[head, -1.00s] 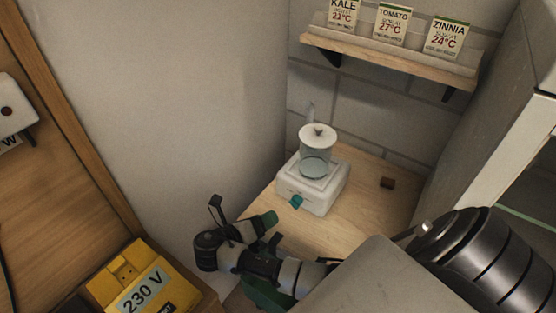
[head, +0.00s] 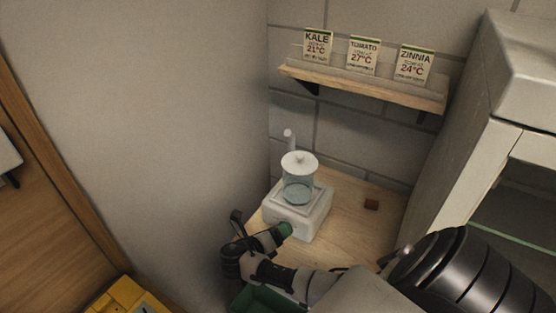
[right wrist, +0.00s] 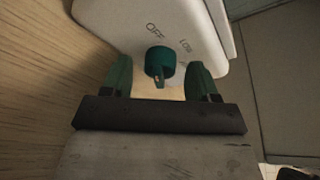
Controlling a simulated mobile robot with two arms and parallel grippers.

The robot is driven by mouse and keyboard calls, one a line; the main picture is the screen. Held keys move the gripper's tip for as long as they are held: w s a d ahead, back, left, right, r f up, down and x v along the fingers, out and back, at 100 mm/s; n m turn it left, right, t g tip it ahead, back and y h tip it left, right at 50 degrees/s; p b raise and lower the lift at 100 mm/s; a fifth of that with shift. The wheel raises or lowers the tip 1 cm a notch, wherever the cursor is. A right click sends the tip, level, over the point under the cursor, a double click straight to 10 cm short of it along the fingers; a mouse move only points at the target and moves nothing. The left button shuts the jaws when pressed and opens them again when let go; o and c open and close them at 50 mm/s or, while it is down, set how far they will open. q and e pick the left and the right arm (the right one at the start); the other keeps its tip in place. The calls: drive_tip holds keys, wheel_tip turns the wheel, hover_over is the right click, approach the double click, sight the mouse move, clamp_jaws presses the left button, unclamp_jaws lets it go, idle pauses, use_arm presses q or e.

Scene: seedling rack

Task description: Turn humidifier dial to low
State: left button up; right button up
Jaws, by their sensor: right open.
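The humidifier (head: 297,212) is a white box with a clear tank and white lid, standing on a wooden surface in the corner. Its teal dial (right wrist: 160,62) shows in the right wrist view, on the front face with "OFF" to the upper left and "LOW" to the upper right. The dial's pointer end faces down toward my gripper. My right gripper (right wrist: 160,80) is open, with one green finger on each side of the dial; I cannot tell whether either touches it. In the head view my right gripper (head: 282,232) is at the humidifier's front and hides the dial. My left gripper is not in view.
A shelf (head: 365,87) with seed cards hangs above. A white cabinet (head: 470,150) stands at right, a grey wall at left. A yellow box (head: 122,297) is at lower left.

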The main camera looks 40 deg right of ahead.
drive_tip(key=shift+c, duration=1)
drive_tip(key=c, duration=0.7)
drive_tip(key=shift+r+m+t+y+p, duration=0.2)
drive_tip(key=shift+m+t+y+p, duration=0.15)
drive_tip(key=shift+m+p, duration=0.8)
drive_tip(key=shift+s+m+t+p, duration=0.15)
drive_tip(key=shift+m+t+p, duration=0.5)
drive_tip(key=shift+p, duration=0.5)
drive_tip(key=shift+f+m+t+y+p, duration=0.1)
drive_tip(key=shift+m+t+y+p, duration=0.35)
drive_tip(key=shift+m, duration=0.65)
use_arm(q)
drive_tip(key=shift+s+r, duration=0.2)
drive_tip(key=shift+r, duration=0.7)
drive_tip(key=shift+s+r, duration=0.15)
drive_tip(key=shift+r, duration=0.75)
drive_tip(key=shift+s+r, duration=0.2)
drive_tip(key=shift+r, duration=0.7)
use_arm(e)
drive_tip(key=shift+f+m+t, duration=0.1)
drive_tip(key=shift+m+t, duration=0.75)
drive_tip(key=shift+m, duration=0.45)
drive_tip(key=shift+d, duration=0.1)
